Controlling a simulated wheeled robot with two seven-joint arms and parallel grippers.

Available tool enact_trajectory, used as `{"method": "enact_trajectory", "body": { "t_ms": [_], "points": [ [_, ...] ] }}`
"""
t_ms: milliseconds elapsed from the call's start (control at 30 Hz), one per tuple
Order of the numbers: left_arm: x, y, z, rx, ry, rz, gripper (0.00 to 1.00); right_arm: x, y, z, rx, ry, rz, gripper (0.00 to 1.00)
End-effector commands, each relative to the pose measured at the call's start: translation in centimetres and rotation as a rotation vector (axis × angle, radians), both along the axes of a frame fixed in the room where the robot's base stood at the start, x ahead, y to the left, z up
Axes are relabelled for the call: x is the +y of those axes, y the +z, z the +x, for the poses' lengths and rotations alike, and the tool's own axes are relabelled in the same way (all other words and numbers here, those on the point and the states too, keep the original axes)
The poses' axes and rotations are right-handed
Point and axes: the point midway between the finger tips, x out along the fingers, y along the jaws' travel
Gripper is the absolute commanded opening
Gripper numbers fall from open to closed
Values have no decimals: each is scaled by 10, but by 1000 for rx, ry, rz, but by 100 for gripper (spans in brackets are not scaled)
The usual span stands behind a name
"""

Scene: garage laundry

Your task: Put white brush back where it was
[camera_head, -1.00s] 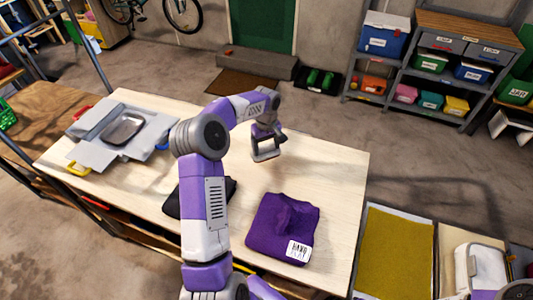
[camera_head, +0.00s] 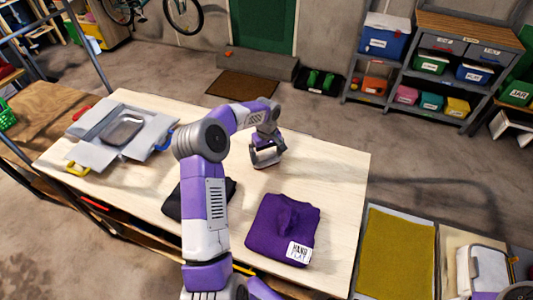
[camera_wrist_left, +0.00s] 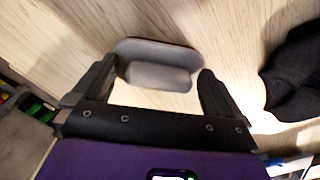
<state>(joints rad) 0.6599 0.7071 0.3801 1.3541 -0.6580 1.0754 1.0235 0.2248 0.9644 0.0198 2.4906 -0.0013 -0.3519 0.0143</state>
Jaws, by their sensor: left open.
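A pale grey-white, rounded block with a dark edge, which looks like the white brush (camera_wrist_left: 160,68), lies on or just above the pale wood tabletop in the left wrist view. It sits between the tips of my left gripper (camera_wrist_left: 152,82). The fingers are spread to either side of it; I cannot tell if either touches it. In the head view my left gripper (camera_head: 267,157) is low over the far right part of the table (camera_head: 335,175), and the brush cannot be made out clearly there. My right gripper is not in view.
A folded purple cloth (camera_head: 275,235) with a white label lies nearer on the table. A black cloth (camera_head: 172,204) is partly behind my left arm. Bare wood lies right of my gripper.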

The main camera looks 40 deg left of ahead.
Motion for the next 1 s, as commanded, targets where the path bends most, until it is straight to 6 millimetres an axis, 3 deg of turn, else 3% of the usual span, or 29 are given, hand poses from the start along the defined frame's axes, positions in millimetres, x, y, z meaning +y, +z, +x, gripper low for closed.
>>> {"method": "enact_trajectory", "body": {
  "t_ms": [167, 500, 1000],
  "points": [
    [0, 17, 1, -2, 0, 2, 100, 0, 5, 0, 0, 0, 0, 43],
    [0, 70, 0, 0, 0, 1, 100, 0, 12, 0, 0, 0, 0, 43],
    [0, 78, 0, 0, 0, -1, 100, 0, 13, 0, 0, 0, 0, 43]
  ]
}}
